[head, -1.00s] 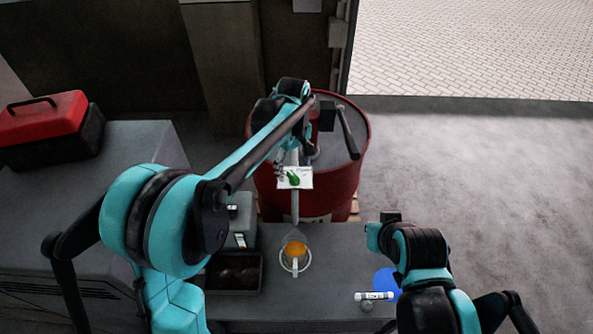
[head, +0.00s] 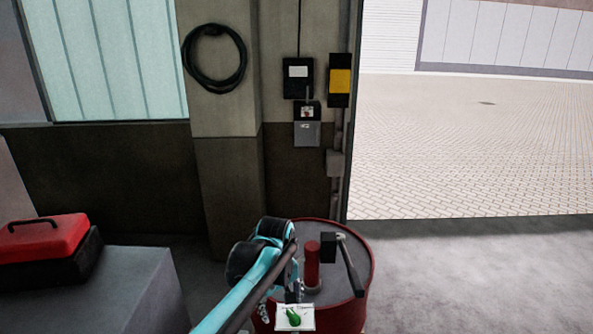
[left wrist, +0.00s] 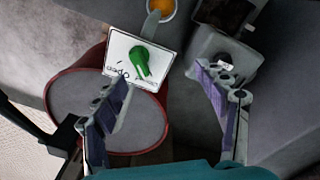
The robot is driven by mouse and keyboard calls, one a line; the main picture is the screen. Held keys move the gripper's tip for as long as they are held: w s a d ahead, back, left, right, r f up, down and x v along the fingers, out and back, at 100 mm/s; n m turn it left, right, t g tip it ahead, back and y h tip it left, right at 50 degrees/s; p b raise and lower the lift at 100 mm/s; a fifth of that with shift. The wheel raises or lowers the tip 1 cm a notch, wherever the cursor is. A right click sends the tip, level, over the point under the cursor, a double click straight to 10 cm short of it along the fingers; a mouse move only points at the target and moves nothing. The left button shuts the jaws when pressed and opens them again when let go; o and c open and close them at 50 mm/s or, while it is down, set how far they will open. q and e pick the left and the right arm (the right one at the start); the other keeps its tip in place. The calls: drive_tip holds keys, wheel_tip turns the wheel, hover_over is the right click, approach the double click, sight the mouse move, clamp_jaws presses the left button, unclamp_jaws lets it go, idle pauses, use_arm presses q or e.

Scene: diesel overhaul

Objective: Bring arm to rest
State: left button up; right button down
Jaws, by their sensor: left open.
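My left arm comes in from the bottom in the head view and reaches to the front left of a red drum (head: 345,312). My left gripper (left wrist: 168,88) is open in the left wrist view, its two fingers apart with nothing between them. A white plate with a green knob (left wrist: 142,60) is just beyond the fingers, apart from them as far as I can tell. The plate also shows at the bottom of the head view (head: 295,317). My right arm is out of view.
A pump with a dark crank handle (head: 350,265) stands on the drum. A red and black toolbox (head: 45,245) sits on a grey cabinet (head: 130,290) at left. A container with orange contents (left wrist: 162,8) and a grey box (left wrist: 222,55) show in the wrist view. Floor at right is clear.

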use_arm(q)
drive_tip(key=s+a+f+m+t+b, duration=0.3)
drive_tip(key=s+a+f+b, duration=0.4)
drive_tip(key=s+f+b, duration=0.2)
drive_tip(key=s+a+f+m+t+b, duration=0.3)
drive_tip(key=s+a+f+b, duration=0.4)
drive_tip(key=s+f+b, duration=0.3)
wheel_tip(320, 180, down, 6)
drive_tip(key=b, duration=0.3)
drive_tip(key=shift+s+r+m, duration=0.15)
drive_tip(key=shift+s+m, duration=0.1)
drive_tip(key=shift+m, duration=0.15)
